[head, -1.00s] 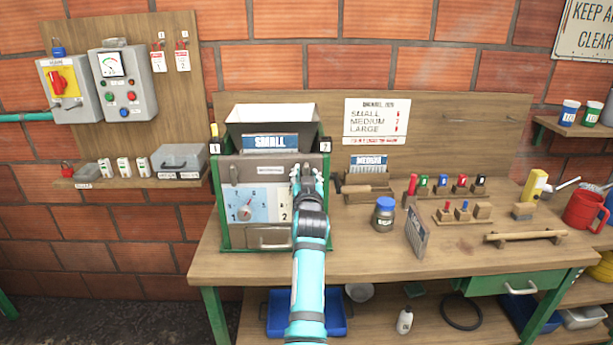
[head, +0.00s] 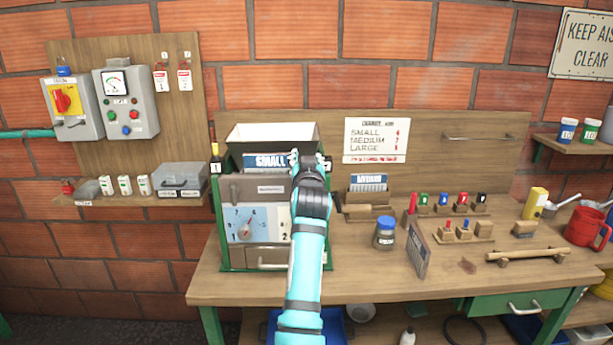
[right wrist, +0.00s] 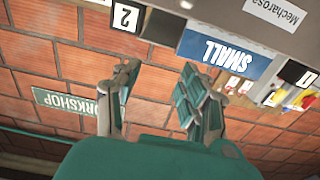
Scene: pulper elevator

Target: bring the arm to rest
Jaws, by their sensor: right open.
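My right arm (head: 305,258) reaches up from the bottom of the head view, in front of the pulper machine (head: 262,258). My right gripper (head: 308,163) is at the machine's upper right, near the end of the blue SMALL plate (head: 268,162). In the right wrist view the two fingers of my right gripper (right wrist: 160,92) are apart with nothing between them. The SMALL plate (right wrist: 222,52) appears upside down beyond the fingers, below the hopper. The arm hides part of the machine's dial panel (head: 250,223). My left gripper is not in view.
The workbench (head: 400,288) carries a blue-lidded jar (head: 384,234), a leaning dark card (head: 418,250) and a wooden bar (head: 525,257) right of the machine. Control boxes (head: 125,103) hang on the wall board at left. The space left of the bench is clear.

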